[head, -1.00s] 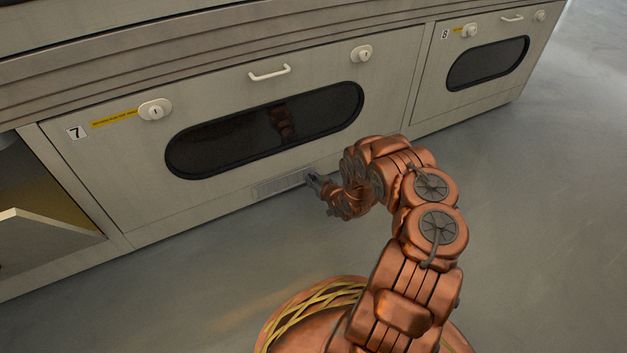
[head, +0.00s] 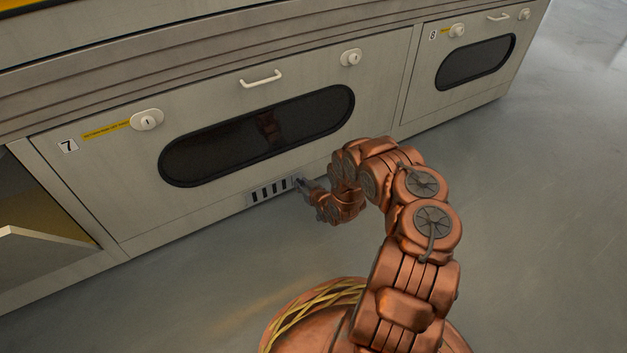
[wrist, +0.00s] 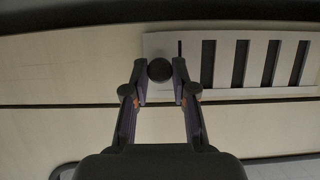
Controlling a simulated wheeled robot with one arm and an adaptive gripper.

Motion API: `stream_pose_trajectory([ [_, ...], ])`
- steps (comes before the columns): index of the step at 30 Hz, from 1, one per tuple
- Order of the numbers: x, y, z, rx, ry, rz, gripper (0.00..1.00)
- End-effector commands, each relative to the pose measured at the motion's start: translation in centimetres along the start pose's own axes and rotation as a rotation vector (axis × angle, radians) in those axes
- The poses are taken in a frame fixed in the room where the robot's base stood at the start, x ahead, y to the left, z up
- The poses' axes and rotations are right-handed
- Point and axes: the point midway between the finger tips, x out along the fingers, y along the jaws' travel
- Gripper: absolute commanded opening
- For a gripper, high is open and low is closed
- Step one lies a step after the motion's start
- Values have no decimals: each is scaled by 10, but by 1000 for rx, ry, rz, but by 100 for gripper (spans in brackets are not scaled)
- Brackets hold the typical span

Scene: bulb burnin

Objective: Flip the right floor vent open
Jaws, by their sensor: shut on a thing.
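The floor vent (head: 257,196) is a small grille low on the front of cabinet 7, under its dark oval window. Its dark slots show between pale bars. In the wrist view the vent (wrist: 222,45) fills the upper right, with several dark slots showing. A round dark knob (wrist: 160,69) is at the vent's left end in that view. My gripper (head: 301,183) is at the vent's right end in the head view. In the wrist view my gripper (wrist: 160,77) is shut on the knob, with one finger on each side.
Cabinet 7 has a white handle (head: 261,78) and two white locks, one at the left (head: 147,119) and one at the right (head: 351,58). Cabinet 8 (head: 477,62) stands to the right. An open compartment (head: 40,215) is at the far left. The grey floor (head: 540,220) is clear at the right.

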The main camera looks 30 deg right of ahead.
Motion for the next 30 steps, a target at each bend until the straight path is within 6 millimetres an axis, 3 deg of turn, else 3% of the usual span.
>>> stream_pose_trajectory([
  [3, 2, -12, -1, -5, -2, -14, 0],
  [12, 2, -17, 0, -9, -2, -22, 0],
  [13, 2, -17, 0, -9, -2, -23, 28],
  [19, 2, -15, 0, -8, -2, -19, 49],
  [30, 0, -11, 0, -6, -2, -12, 49],
])
